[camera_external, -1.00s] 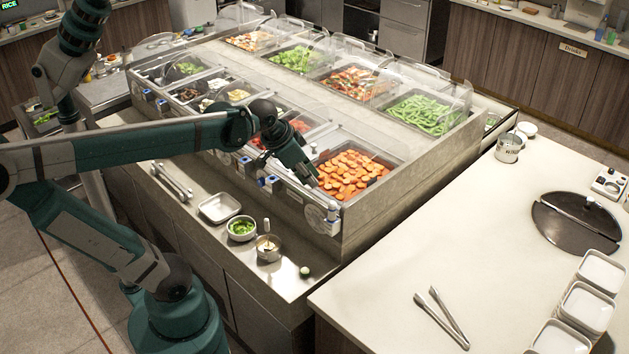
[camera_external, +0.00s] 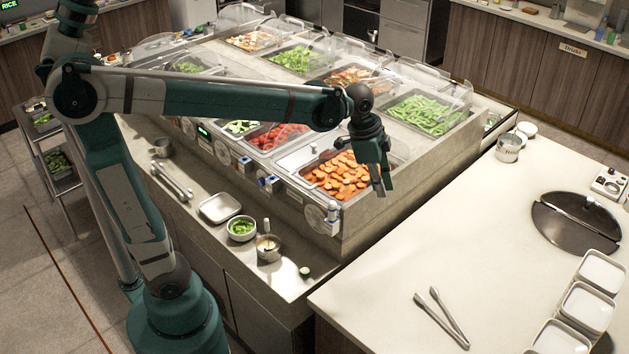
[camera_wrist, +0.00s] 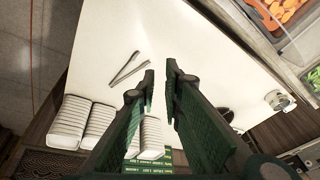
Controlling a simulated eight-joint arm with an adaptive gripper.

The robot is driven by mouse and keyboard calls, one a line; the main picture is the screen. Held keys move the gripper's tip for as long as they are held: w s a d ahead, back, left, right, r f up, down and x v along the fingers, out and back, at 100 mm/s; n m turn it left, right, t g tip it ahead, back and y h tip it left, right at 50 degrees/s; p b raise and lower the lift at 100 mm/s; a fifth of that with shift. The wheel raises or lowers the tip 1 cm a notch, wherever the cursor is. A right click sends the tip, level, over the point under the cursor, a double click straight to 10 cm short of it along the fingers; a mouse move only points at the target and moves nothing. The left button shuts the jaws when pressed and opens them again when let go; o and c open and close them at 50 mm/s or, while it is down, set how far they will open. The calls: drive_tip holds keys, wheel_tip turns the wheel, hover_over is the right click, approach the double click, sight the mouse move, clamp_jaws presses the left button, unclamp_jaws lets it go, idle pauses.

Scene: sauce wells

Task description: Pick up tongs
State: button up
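Metal tongs (camera_external: 441,318) lie spread in a V on the white counter in the external view. They also show in the wrist view (camera_wrist: 127,68), just left of my fingertips in the picture and well below them. A second pair of metal tongs (camera_external: 172,182) lies on the steel ledge at the left. My gripper (camera_external: 381,188) is in the air at the right end of the food wells, near the sliced orange food. In the wrist view its two fingers (camera_wrist: 161,72) are apart with nothing between them.
Stacked white dishes (camera_external: 587,305) stand right of the tongs on the white counter (camera_external: 400,265). A round dark lid (camera_external: 575,224) lies behind. Clear guards and food wells, with orange slices (camera_external: 340,175), stand beside my gripper. The counter around the tongs is clear.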

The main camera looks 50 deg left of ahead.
drive_tip(key=w+d+f+m+g, duration=0.25)
drive_tip(key=d+m, duration=0.25)
drive_tip(key=d, duration=1)
drive_tip(key=m+p, duration=0.2)
drive_tip(key=m, duration=0.1)
hover_over(440, 317)
drive_tip(key=a, duration=0.1)
wheel_tip(440, 317, down, 4)
drive_tip(key=shift+g+y, duration=0.25)
drive_tip(key=shift+y, duration=0.05)
wheel_tip(440, 317, down, 23)
drive_tip(key=shift+w+r, duration=0.1)
drive_tip(key=shift+w, duration=0.05)
drive_tip(key=shift+a+f, duration=0.1)
drive_tip(key=shift+f, duration=0.4)
drive_tip(key=shift+d+f+b, duration=0.2)
drive_tip(key=shift+f+b, duration=0.15)
drive_tip(key=shift+f, duration=0.9)
drive_tip(key=shift+d+f+b, duration=0.15)
drive_tip(key=shift+d+f, duration=0.05)
drive_tip(key=shift+f, duration=1.1)
drive_tip(key=shift+d+f+b, duration=0.15)
drive_tip(key=shift+d+f, duration=0.05)
drive_tip(key=shift+f, duration=1.1)
